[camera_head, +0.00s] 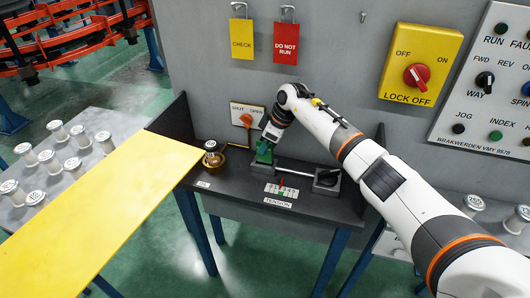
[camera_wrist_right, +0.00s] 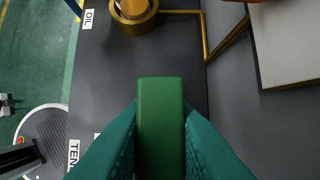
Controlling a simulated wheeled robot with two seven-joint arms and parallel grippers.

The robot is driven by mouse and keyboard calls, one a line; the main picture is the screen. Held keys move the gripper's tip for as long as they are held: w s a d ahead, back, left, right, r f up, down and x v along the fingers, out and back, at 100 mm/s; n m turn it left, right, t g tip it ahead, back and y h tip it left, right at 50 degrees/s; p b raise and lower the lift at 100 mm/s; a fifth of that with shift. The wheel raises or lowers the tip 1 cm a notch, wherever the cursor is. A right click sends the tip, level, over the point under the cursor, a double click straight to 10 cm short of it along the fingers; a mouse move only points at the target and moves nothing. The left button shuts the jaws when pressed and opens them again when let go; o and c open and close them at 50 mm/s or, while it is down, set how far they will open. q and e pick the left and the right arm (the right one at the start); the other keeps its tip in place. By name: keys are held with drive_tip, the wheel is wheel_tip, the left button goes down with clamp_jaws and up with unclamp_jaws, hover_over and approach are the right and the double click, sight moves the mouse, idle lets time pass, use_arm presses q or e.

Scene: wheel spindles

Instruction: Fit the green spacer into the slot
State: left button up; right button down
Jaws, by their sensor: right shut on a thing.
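The green spacer (camera_wrist_right: 160,125) is a dark green block between the teal fingers of my right gripper (camera_wrist_right: 160,135) in the wrist view. My right gripper (camera_head: 264,150) is shut on it. In the head view they show as a small green patch over the left end of the tension fixture (camera_head: 290,173) on the dark shelf. The slot is not clearly visible; the gripper and spacer cover that area. I cannot tell whether the spacer touches the fixture. My left gripper is not in view.
A brass oil cup (camera_head: 212,158) stands left of the gripper and also shows in the wrist view (camera_wrist_right: 133,12). A thin brass pipe (camera_wrist_right: 222,45) runs beside it. The grey wall panel (camera_head: 340,100) is close behind. A yellow plank-like surface (camera_head: 110,210) lies at left.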

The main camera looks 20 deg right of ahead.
sight(261, 160)
drive_tip(key=f, duration=0.2)
drive_tip(key=shift+s+f, duration=0.35)
drive_tip(key=shift+s, duration=0.05)
drive_tip(key=shift+w+a+f, duration=0.1)
drive_tip(key=shift+f, duration=0.2)
drive_tip(key=shift+w+f, duration=0.2)
drive_tip(key=shift+w, duration=0.1)
drive_tip(key=c, duration=1.5)
unclamp_jaws()
drive_tip(key=shift+r, duration=0.1)
drive_tip(key=shift+o, duration=1.1)
drive_tip(key=shift+r, duration=0.15)
